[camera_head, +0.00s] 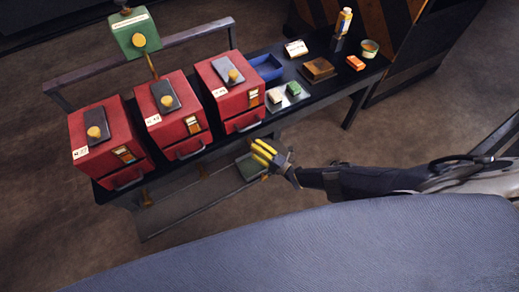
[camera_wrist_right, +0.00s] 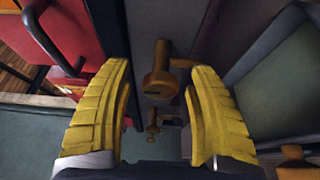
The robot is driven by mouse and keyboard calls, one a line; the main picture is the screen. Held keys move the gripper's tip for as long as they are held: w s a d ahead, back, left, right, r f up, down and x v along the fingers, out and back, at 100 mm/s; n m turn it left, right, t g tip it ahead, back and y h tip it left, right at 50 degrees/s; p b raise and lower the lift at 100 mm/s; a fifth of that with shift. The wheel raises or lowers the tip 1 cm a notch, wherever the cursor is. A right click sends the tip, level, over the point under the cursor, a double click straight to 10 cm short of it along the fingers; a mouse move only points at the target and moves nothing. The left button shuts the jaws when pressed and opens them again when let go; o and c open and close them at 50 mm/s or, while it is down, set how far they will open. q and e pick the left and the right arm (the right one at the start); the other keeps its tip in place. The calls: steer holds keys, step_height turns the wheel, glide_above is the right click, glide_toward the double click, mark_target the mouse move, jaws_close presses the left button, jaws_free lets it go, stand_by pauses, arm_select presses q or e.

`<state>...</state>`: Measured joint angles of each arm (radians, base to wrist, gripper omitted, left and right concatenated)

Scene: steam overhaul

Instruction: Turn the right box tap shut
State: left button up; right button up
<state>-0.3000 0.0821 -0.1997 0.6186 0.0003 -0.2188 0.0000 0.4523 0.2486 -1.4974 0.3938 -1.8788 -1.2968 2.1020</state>
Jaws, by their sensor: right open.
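My right gripper (camera_head: 262,152) is open, with yellow fingers, low in front of the bench below this box. In the right wrist view, a brass tap (camera_wrist_right: 160,78) shows between the spread fingers of my right gripper (camera_wrist_right: 160,95); I cannot tell whether they touch it. In the head view, the gripper largely hides that spot. My left gripper is not in view.
The middle red box (camera_head: 177,112) and left red box (camera_head: 105,140) stand beside it. A green box (camera_head: 136,35) with a yellow knob is above them. Small items, including a blue tray (camera_head: 267,68) and an orange box (camera_head: 355,62), lie on the bench's right half. A lower shelf (camera_head: 185,204) runs beneath.

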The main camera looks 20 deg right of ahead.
steer(key=v, duration=1.2)
steer(key=shift+d+f, duration=0.1)
